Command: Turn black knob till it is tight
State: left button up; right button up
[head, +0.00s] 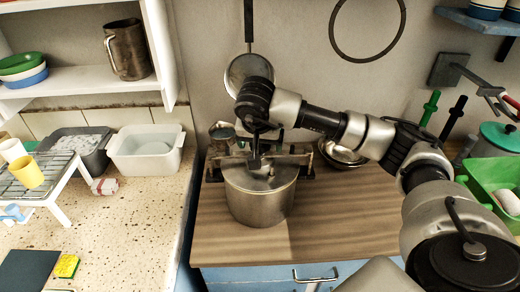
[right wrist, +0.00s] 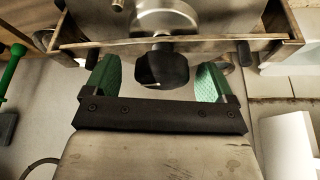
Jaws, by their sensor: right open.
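The black knob (right wrist: 162,67) shows in the right wrist view, on a short shaft under a round metal part (right wrist: 160,20). My right gripper (right wrist: 160,78) is open, with one green-padded finger on each side of the knob. There is a visible gap between the knob and each finger. In the head view my right gripper (head: 256,160) points down behind the metal pot, and the knob cannot be made out there. My left gripper is not in view.
A large metal pot (head: 258,203) stands on the wooden counter (head: 340,225) just in front of my right gripper. A thin-edged wooden frame (right wrist: 218,43) surrounds the knob's mount. A green crate (head: 480,180) is at the right. The counter's front right is clear.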

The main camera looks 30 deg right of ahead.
jog(key=n+y+b, duration=0.1)
jog(key=n, duration=0.2)
jog(key=n+t+y, duration=0.1)
jog(key=n, duration=0.2)
jog(key=shift+f+b, duration=0.15)
jog(key=shift+b, duration=0.2)
jog(key=n+y, duration=0.1)
jog(key=n, duration=0.3)
jog(key=shift+b, duration=0.35)
jog(key=n+y, duration=0.1)
jog(key=n, duration=0.2)
jog(key=shift+y, duration=0.4)
jog(key=c, duration=0.8)
